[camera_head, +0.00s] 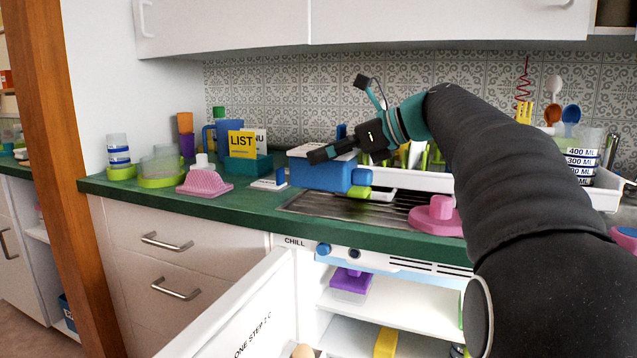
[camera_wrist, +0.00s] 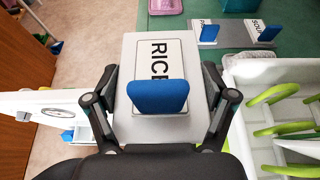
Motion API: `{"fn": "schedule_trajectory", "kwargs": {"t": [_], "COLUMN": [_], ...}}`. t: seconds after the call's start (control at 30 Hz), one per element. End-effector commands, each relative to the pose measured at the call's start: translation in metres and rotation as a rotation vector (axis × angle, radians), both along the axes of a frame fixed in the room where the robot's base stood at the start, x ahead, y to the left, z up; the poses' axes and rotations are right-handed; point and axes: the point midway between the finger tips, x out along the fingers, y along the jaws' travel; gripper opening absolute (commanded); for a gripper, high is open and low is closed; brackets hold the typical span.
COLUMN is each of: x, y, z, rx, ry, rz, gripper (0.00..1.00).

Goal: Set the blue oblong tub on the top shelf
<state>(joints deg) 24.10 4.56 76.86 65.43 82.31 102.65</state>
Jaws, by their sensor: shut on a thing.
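The blue oblong tub (camera_head: 320,176) hangs in my gripper (camera_head: 338,150) at the front edge of the green counter, left of the sink. In the wrist view its pale grey lid (camera_wrist: 127,62) bears a RICE label and an upright blue tab (camera_wrist: 158,97). The gripper's fingers (camera_wrist: 160,84) stand on both sides of the lid, shut on the tub. The tub's underside is hidden in the wrist view. Below the counter, the chill cabinet is open. Its top shelf (camera_head: 395,294) carries a purple-lidded container (camera_head: 352,282) towards the left.
The cabinet door (camera_head: 240,315) stands open at the lower left. A yellow thing (camera_head: 386,342) is on the lower shelf. A pink weight-like object (camera_head: 436,216) sits by the sink (camera_head: 370,208). The top shelf's right part looks clear.

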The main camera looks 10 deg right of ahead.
Motion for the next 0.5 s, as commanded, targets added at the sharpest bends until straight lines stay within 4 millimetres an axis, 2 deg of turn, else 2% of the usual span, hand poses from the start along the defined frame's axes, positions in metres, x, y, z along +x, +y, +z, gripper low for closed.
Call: {"fn": "schedule_trajectory", "kwargs": {"t": [0.1, 0.27, 0.5], "x": [0.007, 0.01, 0.01], "y": [0.012, 0.016, 0.016], "z": [-0.008, -0.013, -0.042], "rx": [0.0, -0.001, 0.001], "ry": [-0.001, -0.001, 0.001], "rz": [0.003, 0.002, 0.001], "gripper": [0.33, 0.33, 0.33]}}
